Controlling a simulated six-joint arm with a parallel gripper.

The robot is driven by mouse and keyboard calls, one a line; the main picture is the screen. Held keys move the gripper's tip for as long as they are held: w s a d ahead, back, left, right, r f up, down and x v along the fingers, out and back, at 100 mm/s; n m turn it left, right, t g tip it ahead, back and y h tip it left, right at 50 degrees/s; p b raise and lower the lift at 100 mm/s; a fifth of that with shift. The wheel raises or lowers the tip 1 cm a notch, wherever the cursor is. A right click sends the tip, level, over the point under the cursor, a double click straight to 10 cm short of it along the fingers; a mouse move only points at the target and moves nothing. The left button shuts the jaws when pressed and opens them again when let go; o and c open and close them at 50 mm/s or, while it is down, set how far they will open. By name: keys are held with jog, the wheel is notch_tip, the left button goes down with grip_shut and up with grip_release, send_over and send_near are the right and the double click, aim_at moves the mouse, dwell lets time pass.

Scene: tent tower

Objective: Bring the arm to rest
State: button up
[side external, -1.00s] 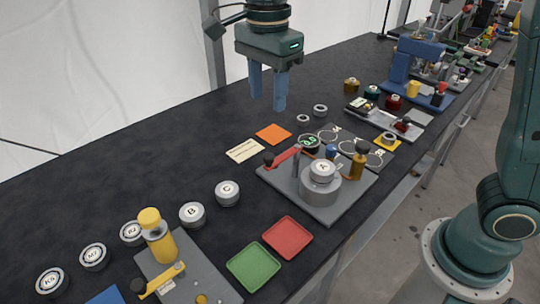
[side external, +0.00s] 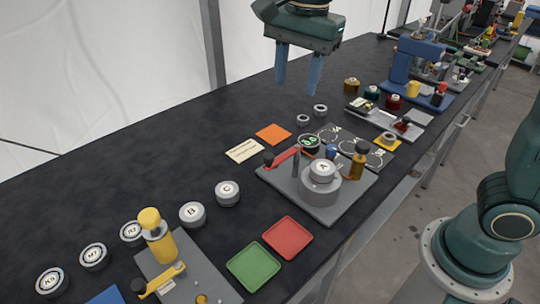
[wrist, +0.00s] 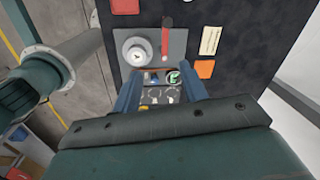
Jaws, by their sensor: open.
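My gripper (side external: 298,75) hangs above the black table in the side external view, its two blue fingers apart and pointing down, with nothing between them. It is well clear of the objects below. In the wrist view my gripper (wrist: 160,92) shows its blue fingers spread, with the grey fixture plate and printed circles seen beyond and below them. My arm's base and lower links stand at the right of the side external view.
A grey fixture (side external: 320,185) holds a round part marked A and a red lever. Green (side external: 253,266) and red (side external: 287,237) trays lie in front. Round parts B (side external: 192,214) and C (side external: 228,193) stand left. A blue press (side external: 415,72) stands behind; the table's back left is clear.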

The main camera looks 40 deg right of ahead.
jog(key=s+d+f+n+t, duration=0.2)
jog(key=s+d+n, duration=0.3)
jog(key=s+n, duration=0.2)
jog(key=s+d+f+n+t, duration=0.2)
jog(key=s+d+n, duration=0.4)
jog(key=s, duration=0.5)
jog(key=shift+d+n+t, duration=0.2)
jog(key=shift+n+t, duration=0.1)
jog(key=shift+n, duration=0.8)
